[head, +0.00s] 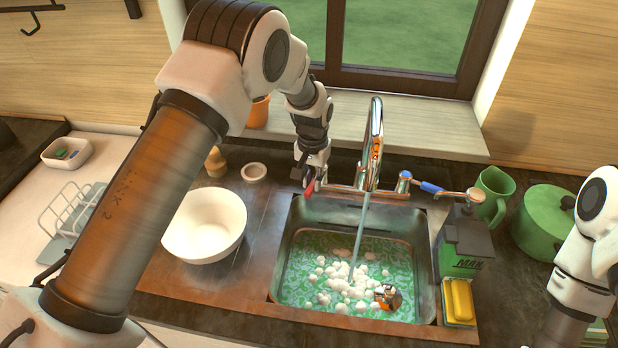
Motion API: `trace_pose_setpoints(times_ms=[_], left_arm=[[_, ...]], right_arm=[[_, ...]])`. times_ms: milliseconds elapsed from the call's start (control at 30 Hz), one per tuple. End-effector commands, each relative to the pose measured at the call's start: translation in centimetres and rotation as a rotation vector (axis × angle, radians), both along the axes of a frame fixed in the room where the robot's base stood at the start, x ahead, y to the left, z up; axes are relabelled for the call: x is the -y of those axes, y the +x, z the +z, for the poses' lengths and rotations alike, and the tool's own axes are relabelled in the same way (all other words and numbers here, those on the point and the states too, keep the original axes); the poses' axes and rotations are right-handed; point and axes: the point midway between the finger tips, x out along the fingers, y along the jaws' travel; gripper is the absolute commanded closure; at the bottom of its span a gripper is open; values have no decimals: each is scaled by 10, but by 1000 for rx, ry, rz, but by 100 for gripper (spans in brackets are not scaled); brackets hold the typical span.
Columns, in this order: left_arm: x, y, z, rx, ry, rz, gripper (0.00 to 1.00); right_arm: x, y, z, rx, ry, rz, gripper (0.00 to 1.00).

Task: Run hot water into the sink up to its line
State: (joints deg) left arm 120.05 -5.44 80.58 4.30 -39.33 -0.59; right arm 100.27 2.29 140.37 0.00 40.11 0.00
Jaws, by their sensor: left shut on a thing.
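The steel sink (284,265) holds greenish water (395,265) with white foam balls floating in it. A stream of water (361,235) runs from the tall chrome tap (374,140) into the sink. My left gripper (311,184) is at the left side of the tap, shut on the red-marked handle (309,189), which it partly hides. The blue-marked handle (431,187) points right. I cannot make out a fill line on the sink wall. My right arm comes in at the right edge; its gripper is out of view.
A small orange-brown object (387,297) is in the water. A white bowl (204,225) stands left of the sink. Right of it are a dark box marked MAX (466,248), a yellow sponge (459,300), a green mug (494,194) and a green pot (543,220).

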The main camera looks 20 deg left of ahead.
Motion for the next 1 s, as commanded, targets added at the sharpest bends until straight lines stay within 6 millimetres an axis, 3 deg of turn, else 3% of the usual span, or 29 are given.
trace_pose_setpoints(times_ms=[500, 533, 600, 1000], left_arm=[[2, -5, -6, -15, 0, 25, 100], [2, -5, -6, -15, 0, 25, 79], [2, -4, -6, -13, 0, 25, 57], [2, 0, 8, -3, 0, 25, 57]], right_arm=[[0, 0, -1, 0, 0, 0, 60], [0, 0, -1, 0, 0, 0, 60], [0, 0, -1, 0, 0, 0, 60], [0, 0, 0, 0, 0, 0, 60]])
